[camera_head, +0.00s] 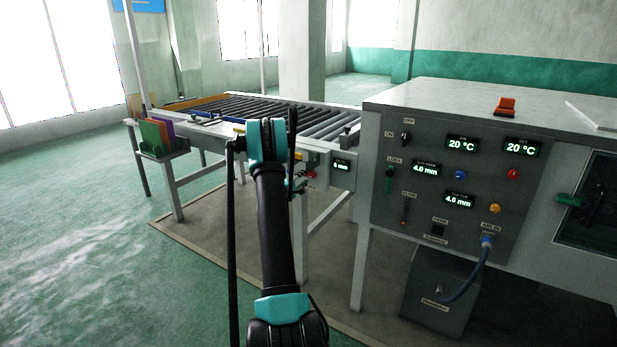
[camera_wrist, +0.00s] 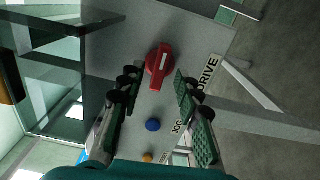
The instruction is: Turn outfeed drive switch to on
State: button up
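The drive switch (camera_wrist: 159,66) is a red rotary knob with a pale line on its handle. It sits on a grey panel (camera_wrist: 205,45) in the wrist view, beside a label reading DRIVE. My gripper (camera_wrist: 155,88) is open, with one finger on each side of the switch's line. The knob shows between and just beyond the fingertips; I see no contact. In the head view my arm hides most of the gripper and the switch at the roller conveyor's near end.
A blue button (camera_wrist: 153,125) by a JOG label and an orange button (camera_wrist: 148,157) share the panel. In the head view, a small display (camera_head: 341,165) is right of my arm. A large control cabinet (camera_head: 385,215) stands further right, and the roller conveyor (camera_head: 318,122) stretches behind.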

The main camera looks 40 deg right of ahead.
jog(key=shift+v, duration=2.25)
jog(key=s+a+r+m+g+y, duration=0.1)
jog(key=s+a+r+m+y, duration=0.15)
jog(key=s+a, duration=0.55)
jog(key=s+a+r+m+y, duration=0.2)
jog(key=s+a+y, duration=0.25)
jog(key=a, duration=0.65)
jog(key=s+a+f+y, duration=0.2)
jog(key=s+a+y, duration=0.1)
jog(key=s+a, duration=0.5)
jog(key=s+a+f+g+y, duration=0.1)
jog(key=s+a+f+y, duration=0.1)
jog(key=s+a, duration=0.7)
jog(key=s+a+f+y, duration=0.2)
jog(key=s+a+y, duration=0.2)
jog(key=s+a, duration=0.5)
jog(key=shift+a+f+m+g+y, duration=0.25)
jog(key=shift+a+m+g+y, duration=0.1)
jog(key=shift+a, duration=0.4)
jog(key=shift+d, duration=0.1)
